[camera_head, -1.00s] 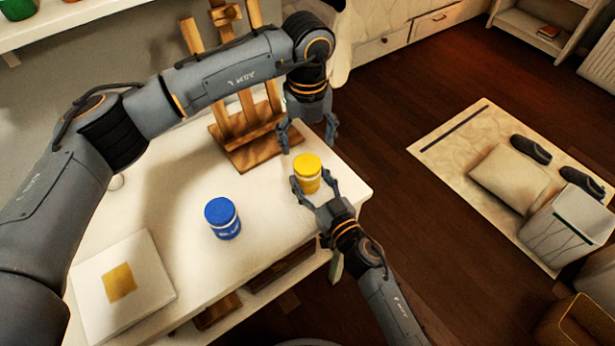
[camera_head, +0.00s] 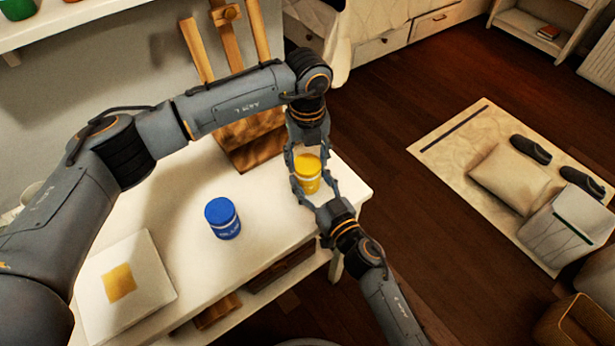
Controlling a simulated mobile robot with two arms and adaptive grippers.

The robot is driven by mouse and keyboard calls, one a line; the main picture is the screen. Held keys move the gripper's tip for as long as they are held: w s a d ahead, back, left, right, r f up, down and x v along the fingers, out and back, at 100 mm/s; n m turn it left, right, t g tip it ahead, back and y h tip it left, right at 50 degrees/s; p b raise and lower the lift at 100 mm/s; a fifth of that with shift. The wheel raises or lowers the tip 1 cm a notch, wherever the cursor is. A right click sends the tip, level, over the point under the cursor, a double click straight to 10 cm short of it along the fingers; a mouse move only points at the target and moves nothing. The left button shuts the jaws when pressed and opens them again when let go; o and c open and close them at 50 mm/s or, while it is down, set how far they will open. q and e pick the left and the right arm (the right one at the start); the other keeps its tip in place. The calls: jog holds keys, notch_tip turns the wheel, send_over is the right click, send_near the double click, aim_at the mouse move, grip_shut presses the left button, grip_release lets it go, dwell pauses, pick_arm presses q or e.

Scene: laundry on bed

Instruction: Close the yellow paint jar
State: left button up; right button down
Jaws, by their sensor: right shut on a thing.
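The yellow paint jar (camera_head: 307,180) stands upright near the right edge of the white table, with a yellow lid on top (camera_head: 307,164). From this view I cannot tell how tightly the lid sits. My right gripper (camera_head: 316,190) comes from the front and is shut on the jar's body. My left gripper (camera_head: 307,160) points down from above, its fingers spread on either side of the lid. I cannot tell whether those fingers touch the lid.
A blue paint jar (camera_head: 223,218) stands to the left on the white table (camera_head: 185,240). A canvas with a yellow square (camera_head: 122,283) lies at the front left. A wooden easel (camera_head: 250,130) stands behind my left arm. The wooden floor lies beyond the table's right edge.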

pick_arm(q)
jog(key=shift+c, duration=1.2)
jog(key=m, duration=1.4)
jog(key=shift+m, duration=0.4)
jog(key=m, duration=0.4)
jog(key=shift+f, duration=0.1)
jog(key=o, duration=1.4)
jog(key=shift+c, duration=0.2)
